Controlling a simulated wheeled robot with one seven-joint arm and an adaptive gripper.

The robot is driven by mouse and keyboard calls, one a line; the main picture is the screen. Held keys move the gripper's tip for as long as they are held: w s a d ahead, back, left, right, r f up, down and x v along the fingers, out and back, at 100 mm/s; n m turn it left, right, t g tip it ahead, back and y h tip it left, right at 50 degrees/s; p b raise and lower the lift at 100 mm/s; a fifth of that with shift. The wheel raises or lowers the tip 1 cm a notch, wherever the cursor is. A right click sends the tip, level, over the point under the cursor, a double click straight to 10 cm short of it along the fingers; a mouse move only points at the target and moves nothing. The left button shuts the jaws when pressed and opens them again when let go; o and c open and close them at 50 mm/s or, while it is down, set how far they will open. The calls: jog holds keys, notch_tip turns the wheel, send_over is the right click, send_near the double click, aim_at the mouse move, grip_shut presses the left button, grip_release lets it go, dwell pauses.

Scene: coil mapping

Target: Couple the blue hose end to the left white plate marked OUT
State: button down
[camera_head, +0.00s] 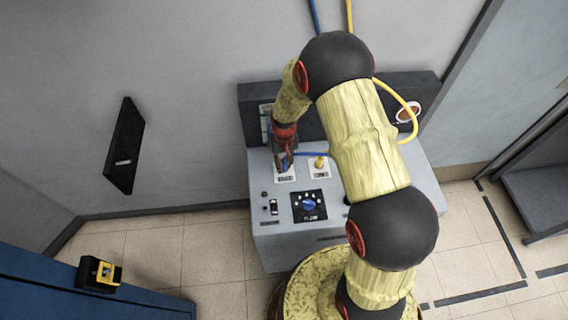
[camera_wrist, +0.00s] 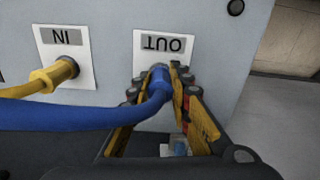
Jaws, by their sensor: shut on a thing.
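The left white plate marked OUT (camera_head: 285,178) is on the top of a grey console. In the wrist view the OUT plate (camera_wrist: 190,60) is upside down, straight ahead of my gripper (camera_wrist: 157,78). My gripper is shut around the blue hose end (camera_wrist: 158,75), whose tip is at the plate's lower middle. It appears to meet the plate, but I cannot tell whether it is seated, as the socket is hidden. In the head view my gripper (camera_head: 284,158) is upright over the OUT plate, and the blue hose (camera_head: 313,154) runs off to the right.
A yellow hose end (camera_wrist: 55,74) is on the IN plate (camera_wrist: 80,42), close beside. The console (camera_head: 265,235) also carries a dark panel with a blue knob (camera_head: 309,205) and small switches. A dark backboard (camera_head: 310,120) stands behind. My arm covers the console's right part.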

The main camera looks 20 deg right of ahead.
jog(key=shift+s+f, duration=0.1)
jog(key=c, duration=1.6)
grip_release()
jog(key=shift+o, duration=0.2)
notch_tip(320, 180, up, 12)
jog(key=s+r+t+b, duration=0.5)
jog(key=s+r+b, duration=0.3)
jog(key=s+r, duration=1.3)
jog(key=s, duration=0.4)
jog(key=shift+n+t, duration=0.3)
